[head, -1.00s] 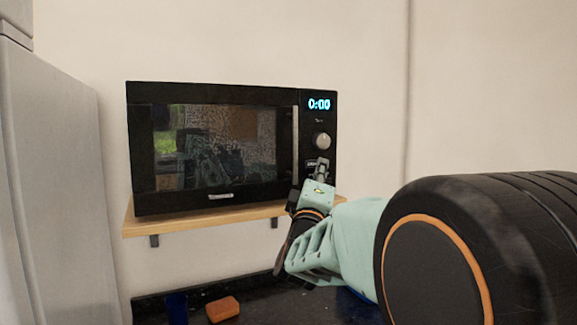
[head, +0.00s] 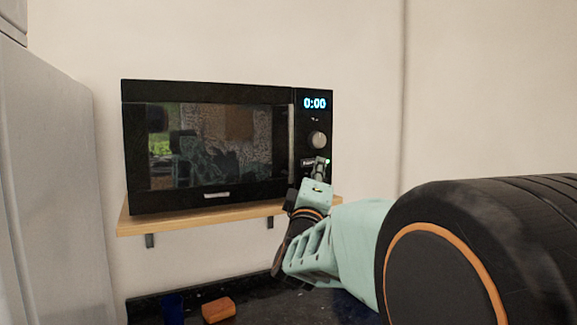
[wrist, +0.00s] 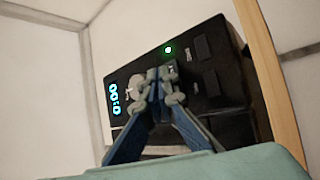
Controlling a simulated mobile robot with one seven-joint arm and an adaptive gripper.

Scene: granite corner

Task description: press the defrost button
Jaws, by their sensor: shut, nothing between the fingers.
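The black microwave (head: 205,200) stands on a wooden shelf, with its control panel at the right side of its front. The panel carries a lit 0:00 display (head: 315,103), a round knob (head: 319,140) and a small pale-marked button (head: 308,162). My gripper (head: 320,163) is shut and empty, its fingertips at the panel below the knob. The wrist view shows the fingertips (wrist: 160,88) over the panel, beside the knob (wrist: 136,88). A green light (wrist: 168,49) glows near them. Several dark buttons lie beyond. The fingers hide part of the panel; I cannot read which button is defrost or confirm contact.
The wooden shelf (head: 200,223) is fixed to the wall. A grey appliance (head: 50,190) stands at the left. Below, a dark counter (head: 255,299) holds an orange block (head: 218,310) and a blue object (head: 173,307). The wall right of the microwave is clear.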

